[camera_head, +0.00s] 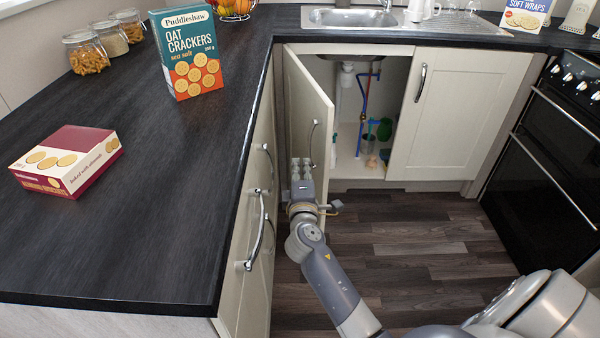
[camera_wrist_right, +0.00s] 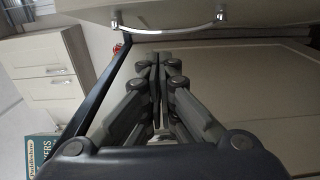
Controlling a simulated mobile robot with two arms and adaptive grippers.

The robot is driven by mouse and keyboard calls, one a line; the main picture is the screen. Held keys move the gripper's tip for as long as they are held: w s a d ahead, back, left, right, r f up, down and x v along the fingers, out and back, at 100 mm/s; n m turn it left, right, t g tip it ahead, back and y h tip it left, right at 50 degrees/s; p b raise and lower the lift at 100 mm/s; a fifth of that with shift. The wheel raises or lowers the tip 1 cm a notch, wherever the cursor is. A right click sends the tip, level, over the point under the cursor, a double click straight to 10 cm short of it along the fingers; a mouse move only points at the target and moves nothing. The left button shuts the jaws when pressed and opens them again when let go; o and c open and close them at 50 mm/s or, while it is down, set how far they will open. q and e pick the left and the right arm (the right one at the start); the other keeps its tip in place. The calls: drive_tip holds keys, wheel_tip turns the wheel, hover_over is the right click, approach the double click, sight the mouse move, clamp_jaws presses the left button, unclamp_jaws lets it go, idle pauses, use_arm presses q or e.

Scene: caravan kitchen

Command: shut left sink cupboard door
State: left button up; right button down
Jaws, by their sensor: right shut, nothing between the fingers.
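The left sink cupboard door (camera_head: 307,100) stands ajar, swung out into the room from its left-hand hinge side. Its outer face with a curved metal handle (camera_head: 312,142) is towards me in the head view. My right gripper (camera_head: 302,170) is low in front of that outer face, near the handle. Whether it touches the door I cannot tell. In the right wrist view its fingers (camera_wrist_right: 160,70) are together and empty, with a pale panel behind them and a metal handle (camera_wrist_right: 170,27) above. My left gripper is out of view.
Pipes and small items show inside the open cupboard (camera_head: 370,125). The right sink cupboard door (camera_head: 458,115) is closed. A counter with handled fronts (camera_head: 256,225) lies close on the left, and a black oven (camera_head: 545,150) on the right. The middle floor (camera_head: 400,235) is clear.

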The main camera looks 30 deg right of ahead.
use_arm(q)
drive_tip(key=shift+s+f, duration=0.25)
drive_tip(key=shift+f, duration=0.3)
use_arm(e)
drive_tip(key=w+d, duration=0.3)
drive_tip(key=d, duration=0.3)
drive_tip(key=shift+w+d, duration=0.35)
